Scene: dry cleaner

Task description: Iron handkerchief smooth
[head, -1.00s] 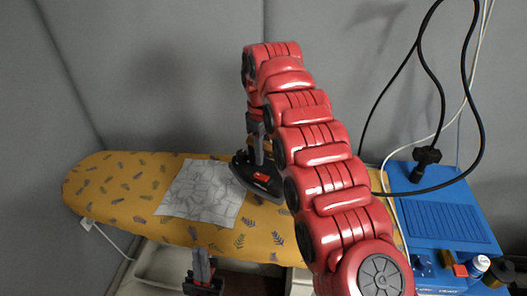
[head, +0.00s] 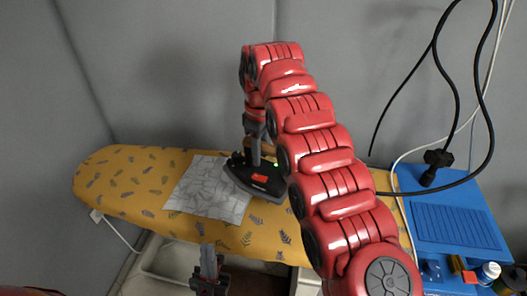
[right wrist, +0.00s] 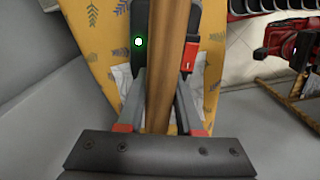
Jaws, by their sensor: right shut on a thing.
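The white handkerchief (head: 205,190), with dark crease lines, lies on the yellow leaf-patterned ironing board (head: 130,185). Its pale edges show beside the fingers in the right wrist view (right wrist: 122,78). The dark iron (head: 262,182), with a red patch and a green light, is at the handkerchief's right edge and overlaps it. My right gripper (head: 256,148) is shut on the iron's brown handle (right wrist: 165,70). I cannot tell whether the soleplate touches the cloth. My left gripper (head: 209,262) is in front of the board's near edge, fingers up, apart from the cloth; its opening is unclear.
A blue machine (head: 450,225) with a black cable (head: 485,120) stands to the right of the board. Grey walls close in behind and left. The board's left end is clear. My right arm hides part of the board's right end.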

